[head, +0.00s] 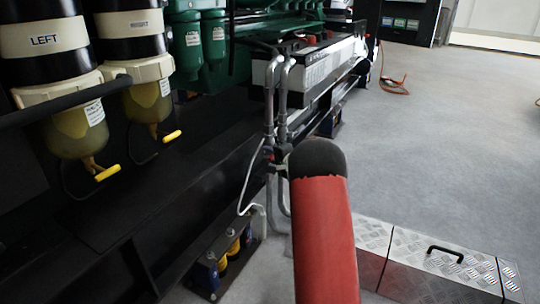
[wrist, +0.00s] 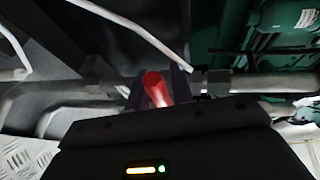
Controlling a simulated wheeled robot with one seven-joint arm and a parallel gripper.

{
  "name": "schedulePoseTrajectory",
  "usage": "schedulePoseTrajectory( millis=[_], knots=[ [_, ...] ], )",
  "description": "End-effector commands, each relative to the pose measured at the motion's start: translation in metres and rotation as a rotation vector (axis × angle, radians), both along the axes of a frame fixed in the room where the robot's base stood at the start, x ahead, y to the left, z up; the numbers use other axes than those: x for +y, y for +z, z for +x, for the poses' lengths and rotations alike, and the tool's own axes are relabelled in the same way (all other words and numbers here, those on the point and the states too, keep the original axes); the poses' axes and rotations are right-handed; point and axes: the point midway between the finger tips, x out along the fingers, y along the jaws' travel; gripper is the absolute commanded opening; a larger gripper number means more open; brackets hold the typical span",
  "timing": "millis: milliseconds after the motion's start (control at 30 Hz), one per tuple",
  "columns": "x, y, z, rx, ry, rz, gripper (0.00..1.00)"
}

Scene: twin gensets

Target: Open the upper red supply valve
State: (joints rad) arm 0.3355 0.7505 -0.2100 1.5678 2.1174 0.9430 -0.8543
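The red valve handle (wrist: 155,88) shows in the wrist view, its rounded end facing the camera, in front of a grey pipe (wrist: 235,82) that runs across the picture. My gripper (wrist: 160,92) is right at it, with dark finger-like shapes on both sides of the handle. I cannot tell whether the fingers touch it. In the head view, two grey vertical pipes (head: 269,105) come down beside the genset, with a small red and blue part (head: 268,156) on them. My red and black arm hides most of my gripper there.
Two yellow-handled filter bowls, LEFT (head: 75,135) and RIGHT (head: 148,102), hang at the left. A black frame rail (head: 150,215) runs below them. A checker-plate cover (head: 430,270) with a black handle lies at lower right. The grey floor (head: 450,130) at right is mostly clear.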

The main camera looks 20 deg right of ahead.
Motion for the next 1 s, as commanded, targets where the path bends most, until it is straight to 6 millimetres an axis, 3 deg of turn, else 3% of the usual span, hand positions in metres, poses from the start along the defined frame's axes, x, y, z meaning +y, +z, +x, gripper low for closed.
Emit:
schedulePoseTrajectory(
  millis=[33,167,600,1000],
  knots=[
    [0.000,0.000,0.000,0.000,0.000,0.000,0.16],
    [0.000,0.000,0.000,0.000,0.000,0.000,0.00],
    [0.000,0.003,-0.001,0.017,0.000,0.021,0.00],
    [-0.002,0.021,0.000,0.163,-0.001,0.209,0.00]
  ],
)
